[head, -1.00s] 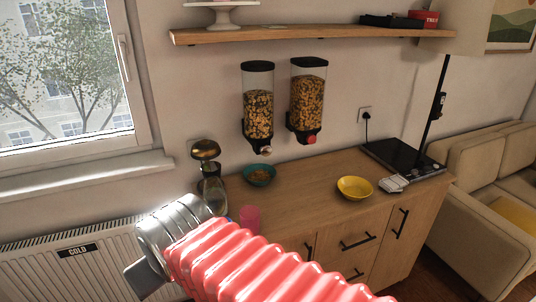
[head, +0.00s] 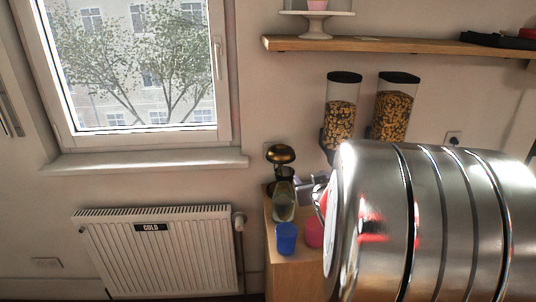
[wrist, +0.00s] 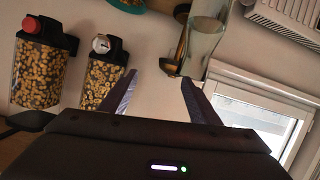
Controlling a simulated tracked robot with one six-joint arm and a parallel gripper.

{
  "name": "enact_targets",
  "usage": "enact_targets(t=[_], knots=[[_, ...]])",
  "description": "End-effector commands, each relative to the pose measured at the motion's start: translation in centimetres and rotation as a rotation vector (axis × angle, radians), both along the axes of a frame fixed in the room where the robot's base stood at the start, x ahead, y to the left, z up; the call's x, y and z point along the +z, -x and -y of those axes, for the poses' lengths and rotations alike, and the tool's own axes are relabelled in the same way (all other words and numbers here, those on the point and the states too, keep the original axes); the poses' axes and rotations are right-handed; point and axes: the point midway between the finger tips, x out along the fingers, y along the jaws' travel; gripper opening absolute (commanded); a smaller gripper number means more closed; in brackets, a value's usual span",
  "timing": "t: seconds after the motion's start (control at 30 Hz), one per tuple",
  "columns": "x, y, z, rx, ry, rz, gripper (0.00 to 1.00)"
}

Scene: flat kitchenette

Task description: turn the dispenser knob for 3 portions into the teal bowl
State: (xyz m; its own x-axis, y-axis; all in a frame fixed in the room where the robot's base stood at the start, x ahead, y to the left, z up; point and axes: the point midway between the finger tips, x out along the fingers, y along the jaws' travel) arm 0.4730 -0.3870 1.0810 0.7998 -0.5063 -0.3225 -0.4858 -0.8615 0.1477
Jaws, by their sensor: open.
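Two clear dispensers of cereal, the left one (head: 341,112) and the right one (head: 393,108), hang on the wall; my arm hides their lower parts in the head view. The wrist view is roughly upside down and shows the pale knob (wrist: 101,44) of one dispenser and the red knob (wrist: 31,24) of the other. The teal bowl (wrist: 131,5) shows only as a sliver at the top edge of the wrist view and is hidden in the head view. My gripper (wrist: 156,84) is open and empty, its fingers apart from the pale knob and to its right in the wrist view.
A glass bottle (head: 284,204), a brass-domed object (head: 280,155), a blue cup (head: 286,239) and a pink cup (head: 314,233) crowd the counter's left end. A shelf (head: 400,46) runs above the dispensers. A radiator (head: 160,248) and window (head: 135,70) are at left.

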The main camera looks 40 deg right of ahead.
Motion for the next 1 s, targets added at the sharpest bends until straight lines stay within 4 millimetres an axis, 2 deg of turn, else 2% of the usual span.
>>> enact_targets(t=[0.03, 0.2, 0.43, 0.63, 1.0], knots=[[-0.7, 0.6, 1.9, -0.011, 0.005, 0.022, 0.56], [-2.1, 2.4, 6.7, -0.014, 0.030, 0.124, 0.56], [-4.0, 6.1, 11.5, -0.008, 0.048, 0.267, 0.56], [-4.6, 8.2, 13.0, 0.003, 0.055, 0.342, 0.56], [-4.6, 8.4, 13.1, 0.005, 0.056, 0.351, 0.56]])
